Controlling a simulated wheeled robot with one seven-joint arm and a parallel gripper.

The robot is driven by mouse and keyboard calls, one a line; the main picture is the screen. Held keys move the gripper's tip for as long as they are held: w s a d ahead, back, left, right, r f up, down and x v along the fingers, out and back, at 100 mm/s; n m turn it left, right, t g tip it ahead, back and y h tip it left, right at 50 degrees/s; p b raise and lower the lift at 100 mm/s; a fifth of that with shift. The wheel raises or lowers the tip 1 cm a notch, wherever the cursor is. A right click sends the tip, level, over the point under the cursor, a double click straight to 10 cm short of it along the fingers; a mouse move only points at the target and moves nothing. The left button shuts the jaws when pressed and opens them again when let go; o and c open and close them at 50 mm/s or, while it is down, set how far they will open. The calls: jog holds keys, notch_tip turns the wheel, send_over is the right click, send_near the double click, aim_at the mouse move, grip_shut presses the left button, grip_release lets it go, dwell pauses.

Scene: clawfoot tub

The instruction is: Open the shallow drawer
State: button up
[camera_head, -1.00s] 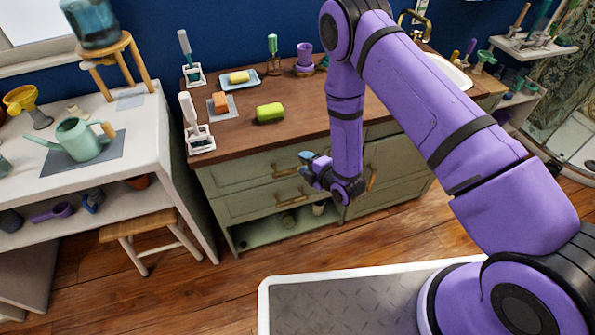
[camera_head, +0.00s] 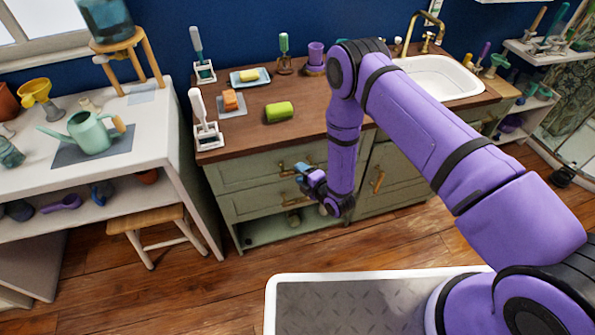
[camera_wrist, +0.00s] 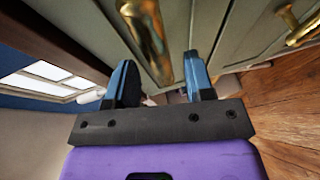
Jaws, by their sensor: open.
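The green cabinet has two stacked drawers on its left side. The upper drawer (camera_head: 238,172) has a brass bar handle, and so does the lower drawer (camera_head: 240,205). I cannot tell from size which one is the shallow drawer. Both drawers look shut. My gripper (camera_head: 302,174) is in front of the drawer fronts, near the right ends of the handles. In the wrist view my gripper (camera_wrist: 160,82) is open and empty. The upper brass handle (camera_wrist: 147,35) lies ahead, in line with the gap between the fingers but beyond the tips. The other brass handle (camera_wrist: 298,25) is off to the right.
A cabinet door with a brass handle (camera_head: 378,182) is right of the drawers. The wooden countertop (camera_head: 340,105) overhangs above, carrying a green sponge (camera_head: 279,112) and brushes. A stool (camera_head: 150,218) and white table (camera_head: 150,140) stand left. Wood floor in front is clear.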

jog(key=shift+x, duration=1.2)
grip_shut()
